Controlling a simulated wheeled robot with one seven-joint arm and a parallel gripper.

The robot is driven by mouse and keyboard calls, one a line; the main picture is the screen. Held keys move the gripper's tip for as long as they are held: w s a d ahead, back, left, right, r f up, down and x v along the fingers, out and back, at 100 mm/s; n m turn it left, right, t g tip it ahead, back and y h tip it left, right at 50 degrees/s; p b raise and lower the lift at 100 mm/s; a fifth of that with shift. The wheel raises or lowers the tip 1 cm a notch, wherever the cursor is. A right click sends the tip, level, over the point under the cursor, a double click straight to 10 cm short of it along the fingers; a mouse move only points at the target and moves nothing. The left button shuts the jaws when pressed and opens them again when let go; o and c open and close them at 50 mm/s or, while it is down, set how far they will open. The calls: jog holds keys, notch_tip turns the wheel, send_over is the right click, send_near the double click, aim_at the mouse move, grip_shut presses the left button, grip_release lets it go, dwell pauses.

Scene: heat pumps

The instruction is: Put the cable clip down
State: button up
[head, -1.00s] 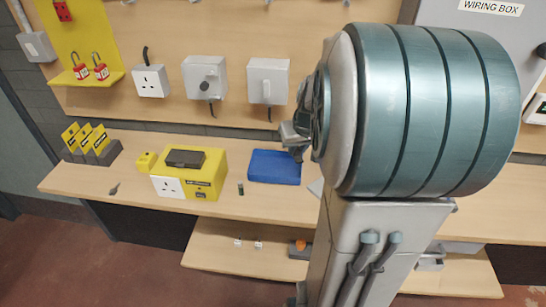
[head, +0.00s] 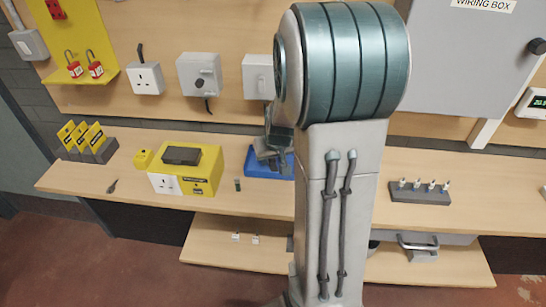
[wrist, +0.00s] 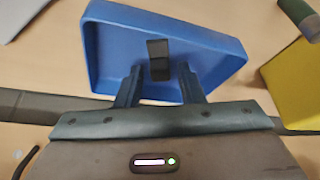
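The cable clip appears to be the small black piece (wrist: 158,58) in the wrist view, lying in the blue tray (wrist: 215,48). My gripper (wrist: 160,88) is just above the tray, its two fingers apart on either side of the clip. Bare blue shows between each finger and the clip, so it looks released. In the head view my gripper (head: 272,155) hangs over the blue tray (head: 285,168), partly covering it. The clip is hidden there.
Left of the tray on the bench (head: 70,177) stand a small dark green cylinder (head: 238,184) and a yellow box (head: 205,168) with a socket. A grey block (head: 430,194) with several pegs is at right. A lower shelf (head: 215,249) holds small white pieces.

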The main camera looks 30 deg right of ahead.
jog(key=shift+r, duration=0.1)
jog(key=v, duration=1.2)
jog(key=s+a+n+g+y, duration=0.1)
jog(key=s+a+n, duration=0.1)
jog(key=s+a, duration=1.1)
jog(key=shift+s, duration=0.55)
